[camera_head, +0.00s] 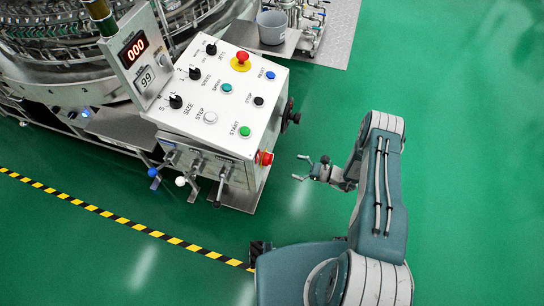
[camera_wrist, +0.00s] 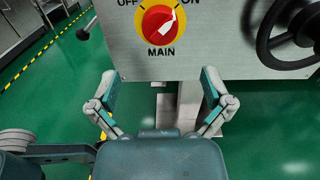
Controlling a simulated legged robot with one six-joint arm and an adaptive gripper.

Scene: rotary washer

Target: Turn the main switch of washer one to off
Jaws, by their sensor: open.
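The main switch (camera_wrist: 160,25) is a red rotary knob on a yellow disc, with MAIN below it and OFF and ON above it to the left and right. Its white pointer mark tilts up and right, toward ON. In the head view the red switch (camera_head: 264,158) sticks out from the right side of the washer's control box (camera_head: 230,100). My gripper (camera_head: 304,168) is open and empty, to the right of the switch and apart from it. In the wrist view my gripper (camera_wrist: 158,90) has its two fingers spread wide, below the switch in the picture.
A black handwheel (camera_wrist: 290,35) is right of the switch in the wrist view. Levers with coloured knobs (camera_head: 180,181) stick out from the box's front. A yellow-black floor stripe (camera_head: 120,217) runs in front. A grey bucket (camera_head: 271,27) stands behind. Green floor to the right is clear.

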